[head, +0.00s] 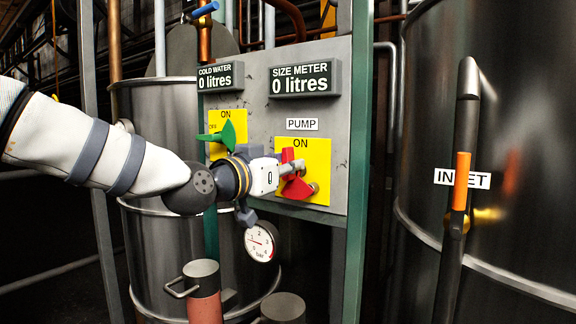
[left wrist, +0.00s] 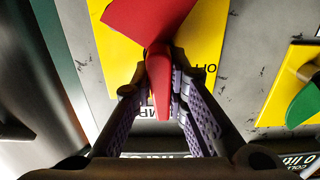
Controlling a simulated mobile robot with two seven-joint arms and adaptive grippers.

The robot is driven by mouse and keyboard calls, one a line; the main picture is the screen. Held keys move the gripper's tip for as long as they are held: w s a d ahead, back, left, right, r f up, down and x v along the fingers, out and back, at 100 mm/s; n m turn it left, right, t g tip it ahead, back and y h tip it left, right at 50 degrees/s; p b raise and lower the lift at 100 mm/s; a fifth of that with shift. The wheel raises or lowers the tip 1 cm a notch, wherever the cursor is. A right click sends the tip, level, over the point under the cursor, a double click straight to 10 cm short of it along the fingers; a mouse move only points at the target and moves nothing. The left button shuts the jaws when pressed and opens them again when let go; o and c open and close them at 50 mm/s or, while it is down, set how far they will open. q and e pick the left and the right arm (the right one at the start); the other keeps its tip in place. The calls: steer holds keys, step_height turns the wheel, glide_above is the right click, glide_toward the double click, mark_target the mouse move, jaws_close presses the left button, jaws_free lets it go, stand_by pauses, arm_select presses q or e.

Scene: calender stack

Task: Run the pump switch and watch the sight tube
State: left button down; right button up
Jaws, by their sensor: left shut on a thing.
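The red pump switch (head: 298,188) sits on a yellow plate (head: 318,160) marked ON, under a PUMP label (head: 302,124) on the grey panel. My left gripper (head: 286,172) is shut on the switch's handle. In the left wrist view the red switch (left wrist: 160,82) lies between the two ridged fingers of my gripper (left wrist: 160,95). The size meter (head: 305,80) reads 0 litres. I cannot make out a sight tube for certain. My right gripper is out of view.
A green switch (head: 223,137) sits left of the pump plate, under the cold water meter (head: 220,77), which reads 0 litres. A pressure gauge (head: 261,242) hangs below my gripper. A pipe with an orange handle (head: 462,180) stands before the large INLET tank (head: 520,110) at right.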

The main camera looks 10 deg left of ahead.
arm_select(q)
steer(key=c, duration=1.5)
jaws_free()
steer(key=shift+c, duration=0.2)
steer(key=v, duration=1.2)
